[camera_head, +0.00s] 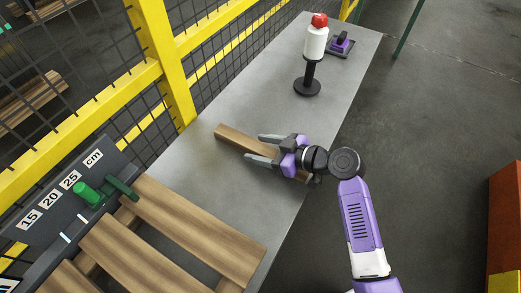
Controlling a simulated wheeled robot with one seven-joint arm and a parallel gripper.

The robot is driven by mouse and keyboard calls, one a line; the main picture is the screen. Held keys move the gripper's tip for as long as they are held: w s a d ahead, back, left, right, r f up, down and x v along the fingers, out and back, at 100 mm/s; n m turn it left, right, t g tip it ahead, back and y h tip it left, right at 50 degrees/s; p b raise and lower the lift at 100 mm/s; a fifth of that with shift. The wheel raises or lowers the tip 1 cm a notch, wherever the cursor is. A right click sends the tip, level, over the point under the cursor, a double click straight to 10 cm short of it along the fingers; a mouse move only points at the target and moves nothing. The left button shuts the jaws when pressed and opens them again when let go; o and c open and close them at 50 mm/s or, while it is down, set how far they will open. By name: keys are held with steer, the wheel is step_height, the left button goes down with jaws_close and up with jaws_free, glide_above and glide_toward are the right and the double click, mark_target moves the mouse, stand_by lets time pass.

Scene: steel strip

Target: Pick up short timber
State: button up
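The short timber (235,140) is a brown wooden piece lying on the grey steel strip (262,88), near the middle of the view. My gripper (258,148) is over the timber, its two grey fingers spread apart and pointing left. The fingers lie along or above the timber's near half, and the gripper body hides part of that end. I cannot tell whether the fingers touch the timber. The gripper looks open.
A wooden pallet (190,226) lies at the lower left beside a length gauge (62,205) with a green stop (92,193). A white bottle with a red top (315,42) stands on a black stand (308,82). A yellow mesh fence (165,60) runs along the left.

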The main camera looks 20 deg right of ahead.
jaws_close()
steer(key=shift+r, duration=0.15)
